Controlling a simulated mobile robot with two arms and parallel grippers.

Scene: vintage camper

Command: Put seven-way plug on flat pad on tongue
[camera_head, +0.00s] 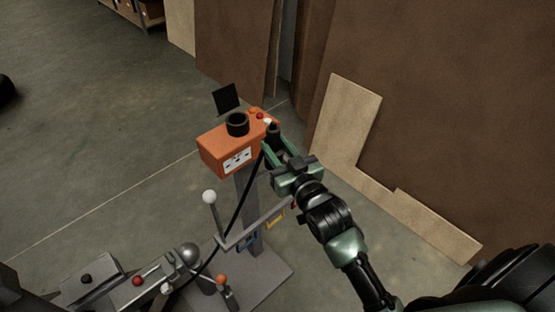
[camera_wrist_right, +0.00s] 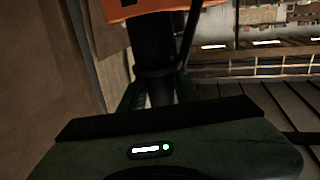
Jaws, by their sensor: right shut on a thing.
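My right gripper (camera_head: 276,148) is shut on the black seven-way plug (camera_head: 273,131), beside the right end of an orange box. In the right wrist view the dark plug (camera_wrist_right: 153,45) stands between the fingers (camera_wrist_right: 155,95), with the orange box behind its upper end; I cannot tell whether they touch. A black cable (camera_head: 246,190) curves down from the plug to the grey tongue hardware (camera_head: 155,285) at the lower left. A flat grey plate (camera_head: 88,290) lies there; I cannot tell whether it is the pad. My left gripper is not in view.
The orange box (camera_head: 222,150), with a black round socket (camera_head: 237,122) on top, stands on a grey post. A white-knobbed lever (camera_head: 210,198) rises in front of it. Brown panels (camera_head: 440,100) and pale boards (camera_head: 345,120) stand at right.

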